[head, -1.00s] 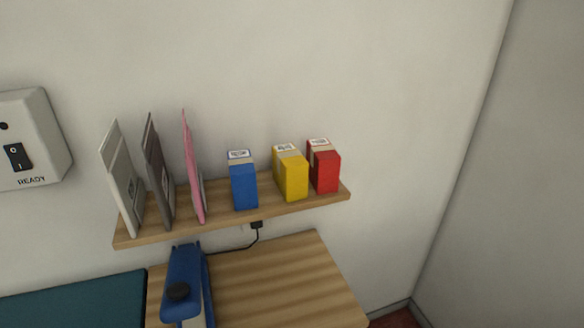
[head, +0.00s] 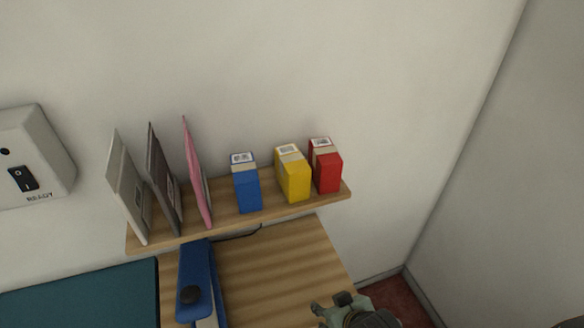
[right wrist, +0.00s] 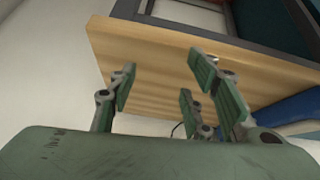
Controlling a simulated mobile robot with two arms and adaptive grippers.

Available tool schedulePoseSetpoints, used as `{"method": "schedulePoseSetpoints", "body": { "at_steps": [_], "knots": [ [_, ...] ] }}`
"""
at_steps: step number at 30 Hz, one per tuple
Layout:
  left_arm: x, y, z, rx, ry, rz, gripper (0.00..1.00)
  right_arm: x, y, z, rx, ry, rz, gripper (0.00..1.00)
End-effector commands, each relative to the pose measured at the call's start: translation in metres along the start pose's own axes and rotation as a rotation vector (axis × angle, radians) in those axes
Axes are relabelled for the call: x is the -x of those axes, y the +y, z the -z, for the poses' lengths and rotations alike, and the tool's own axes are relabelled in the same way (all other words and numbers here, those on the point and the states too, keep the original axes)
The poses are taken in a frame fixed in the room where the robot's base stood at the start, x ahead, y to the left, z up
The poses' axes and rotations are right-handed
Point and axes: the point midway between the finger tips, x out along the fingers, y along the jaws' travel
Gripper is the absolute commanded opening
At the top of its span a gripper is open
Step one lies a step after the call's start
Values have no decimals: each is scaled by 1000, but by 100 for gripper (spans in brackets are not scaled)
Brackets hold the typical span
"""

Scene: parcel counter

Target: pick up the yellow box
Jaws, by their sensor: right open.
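The yellow box (head: 294,177) stands upright on a wooden wall shelf (head: 270,211), between a blue box (head: 246,186) and a red box (head: 326,168). My right gripper (head: 330,304) shows at the bottom edge of the head view, below and in front of the shelf and apart from the boxes. In the right wrist view its green fingers (right wrist: 165,88) are spread open with nothing between them. The yellow box cannot be made out in the right wrist view. My left gripper is not in view.
Grey, dark and pink envelopes (head: 196,172) stand at the shelf's left end. Below the shelf is a wooden counter (head: 275,265) with a blue device (head: 197,285) on it. A switch box (head: 32,160) hangs on the wall at left. The wall above the shelf is bare.

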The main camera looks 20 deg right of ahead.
Motion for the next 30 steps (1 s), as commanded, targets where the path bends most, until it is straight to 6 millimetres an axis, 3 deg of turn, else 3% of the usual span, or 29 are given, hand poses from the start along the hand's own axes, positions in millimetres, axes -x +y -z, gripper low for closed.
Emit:
{"method": "schedulePoseSetpoints", "body": {
  "at_steps": [5,9,13,16,20,30],
  "knots": [
    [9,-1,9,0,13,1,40,24,6,82,-40,289,-27,45],
    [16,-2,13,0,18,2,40,65,10,155,-65,572,-37,45],
    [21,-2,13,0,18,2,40,111,10,209,-74,815,-31,45],
    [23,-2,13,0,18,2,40,138,8,232,-73,934,-22,45],
    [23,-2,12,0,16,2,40,151,6,246,-70,1005,-14,45],
    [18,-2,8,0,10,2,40,127,8,287,-68,1013,-13,45]
  ]
}}
